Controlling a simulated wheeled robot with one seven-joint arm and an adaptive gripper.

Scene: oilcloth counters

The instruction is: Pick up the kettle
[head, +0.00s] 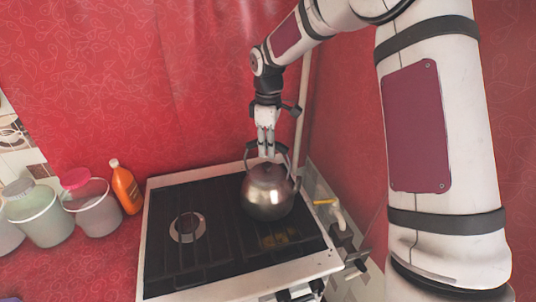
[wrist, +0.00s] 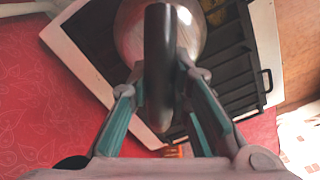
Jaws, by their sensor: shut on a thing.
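The kettle (head: 267,193) is a round, shiny metal pot with a dark arched handle. It is upright at the back right of the stove (head: 158,240); whether its base touches the grate I cannot tell. My gripper (head: 267,153) points down from above and is shut on the kettle's handle. In the wrist view the dark handle (wrist: 158,60) runs between the two fingers, and the metal kettle body (wrist: 130,28) shows behind it. The fingertips are partly hidden by the handle.
An orange bottle (head: 126,187) and lidded buckets (head: 94,208) stand left of the stove. A burner (head: 187,227) on the stove's left is bare. A red patterned wall (head: 130,80) rises close behind. A pipe with a yellow handle (head: 325,202) is right of the kettle.

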